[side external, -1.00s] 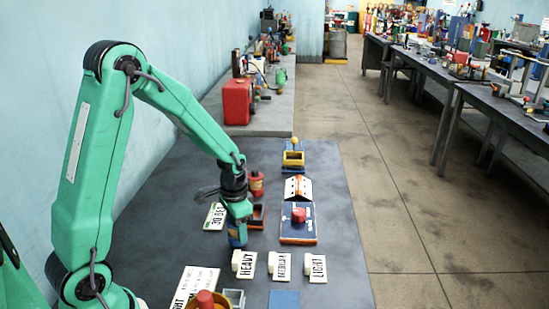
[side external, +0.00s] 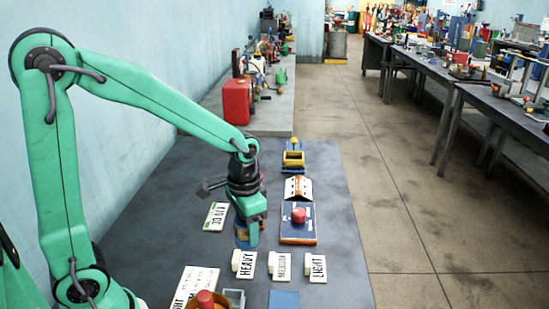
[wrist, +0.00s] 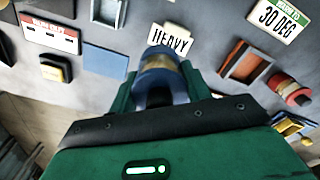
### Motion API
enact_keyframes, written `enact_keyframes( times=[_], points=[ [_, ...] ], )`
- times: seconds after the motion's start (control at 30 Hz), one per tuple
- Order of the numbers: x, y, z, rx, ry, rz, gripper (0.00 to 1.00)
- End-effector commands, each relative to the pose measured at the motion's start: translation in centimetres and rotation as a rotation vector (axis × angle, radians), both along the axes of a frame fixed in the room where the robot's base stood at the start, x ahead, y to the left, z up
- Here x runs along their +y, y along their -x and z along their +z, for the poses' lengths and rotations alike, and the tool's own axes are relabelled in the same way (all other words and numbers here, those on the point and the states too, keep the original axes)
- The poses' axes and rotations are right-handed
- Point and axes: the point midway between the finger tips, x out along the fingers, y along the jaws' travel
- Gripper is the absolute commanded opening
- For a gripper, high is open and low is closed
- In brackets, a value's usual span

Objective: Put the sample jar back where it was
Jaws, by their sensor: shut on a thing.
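The sample jar, a blue jar with an amber band, is between the jaws of my gripper (side external: 247,232). In the side view the jar (side external: 241,238) shows only partly, behind the green jaws and close to the HEAVY label (side external: 244,263). In the wrist view the jar (wrist: 160,72) points toward the same HEAVY label (wrist: 172,39). My gripper is shut on it. I cannot tell whether the jar's base touches the table. A flat blue pad (side external: 284,299) lies bare in front; it also shows in the wrist view (wrist: 105,62).
Two more labelled blocks, the middle one (side external: 281,266) and LIGHT (side external: 316,268), stand right of HEAVY. A brown open tray (wrist: 246,63) and a red canister (wrist: 290,90) are nearby. A blue box with a red knob (side external: 298,222) stands to the right. The 30 DEG sign (side external: 216,216) lies left.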

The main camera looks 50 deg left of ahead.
Motion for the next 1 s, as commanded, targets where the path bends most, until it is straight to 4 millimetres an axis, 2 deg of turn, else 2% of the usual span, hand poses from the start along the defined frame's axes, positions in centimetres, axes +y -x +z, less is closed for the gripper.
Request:
enact_keyframes(
  times=[0.3,1.0],
  points=[
    [-1.42,0.5,0.93,-0.001,0.0,0.001,0.16],
    [-1.28,0.06,1.23,0.0,0.0,0.01,0.16]
  ],
)
